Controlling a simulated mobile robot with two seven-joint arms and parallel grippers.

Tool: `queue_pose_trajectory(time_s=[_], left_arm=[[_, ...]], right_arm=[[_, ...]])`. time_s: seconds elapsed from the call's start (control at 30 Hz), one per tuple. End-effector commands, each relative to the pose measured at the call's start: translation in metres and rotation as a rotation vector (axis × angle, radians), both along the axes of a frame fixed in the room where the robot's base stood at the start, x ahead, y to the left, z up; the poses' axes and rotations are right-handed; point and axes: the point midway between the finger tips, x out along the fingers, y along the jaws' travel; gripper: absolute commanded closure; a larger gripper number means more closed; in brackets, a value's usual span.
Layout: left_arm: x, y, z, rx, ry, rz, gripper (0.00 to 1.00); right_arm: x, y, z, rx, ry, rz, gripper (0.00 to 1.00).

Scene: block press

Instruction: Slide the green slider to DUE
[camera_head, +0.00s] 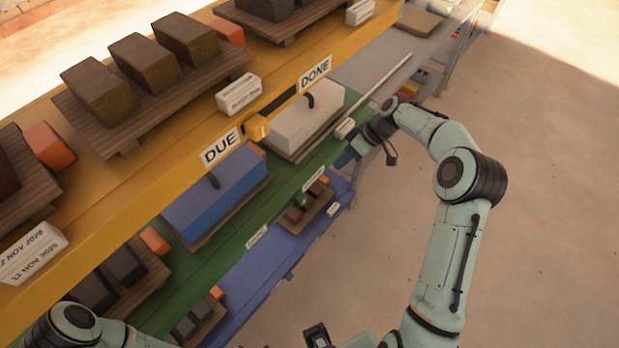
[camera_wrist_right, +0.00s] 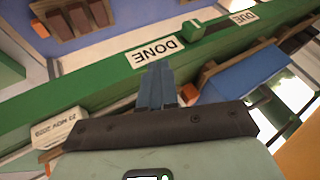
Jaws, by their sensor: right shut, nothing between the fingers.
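The green slider (camera_wrist_right: 194,28) sits on the green shelf's front edge in the right wrist view. It is beside the DONE label (camera_wrist_right: 156,52), at that end of a dark slot that runs toward the DUE label (camera_wrist_right: 243,17). My right gripper (camera_wrist_right: 157,70) is shut and empty. Its tips appear just below the DONE label, apart from the slider. In the head view my right gripper (camera_head: 350,157) is at the right part of the green shelf (camera_head: 222,240).
The yellow shelf above has its own yellow slider (camera_head: 256,128) between DUE and DONE labels. A blue box (camera_head: 215,195) and a white box (camera_head: 303,122) stand on the green shelf. A blue shelf (camera_head: 250,290) lies below. Open floor (camera_head: 540,220) is at right.

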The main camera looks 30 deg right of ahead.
Motion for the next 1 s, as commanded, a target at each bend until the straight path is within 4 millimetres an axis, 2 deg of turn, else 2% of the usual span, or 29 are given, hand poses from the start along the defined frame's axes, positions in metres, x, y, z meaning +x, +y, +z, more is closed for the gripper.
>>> queue_pose_trajectory(time_s=[0.33, 0.47, 0.57, 0.93, 1.0], left_arm=[[0.0, 0.0, 0.0, 0.0, 0.001, 0.001, 1.0], [0.0, 0.0, 0.0, 0.0, 0.001, 0.001, 1.0], [0.0, 0.0, 0.0, 0.0, 0.001, 0.0, 1.0], [0.0, 0.0, 0.002, 0.0, 0.0, 0.0, 1.0], [0.001, 0.0, 0.003, 0.0, -0.001, 0.0, 1.0]], right_arm=[[0.0, 0.0, 0.002, 0.001, -0.003, 0.004, 1.0], [0.001, 0.003, -0.004, 0.001, -0.002, 0.004, 1.0], [0.003, 0.011, -0.014, 0.001, -0.001, 0.005, 1.0], [0.016, 0.057, -0.076, 0.004, 0.0, 0.006, 1.0], [0.014, 0.065, -0.078, 0.001, -0.003, 0.006, 1.0]])
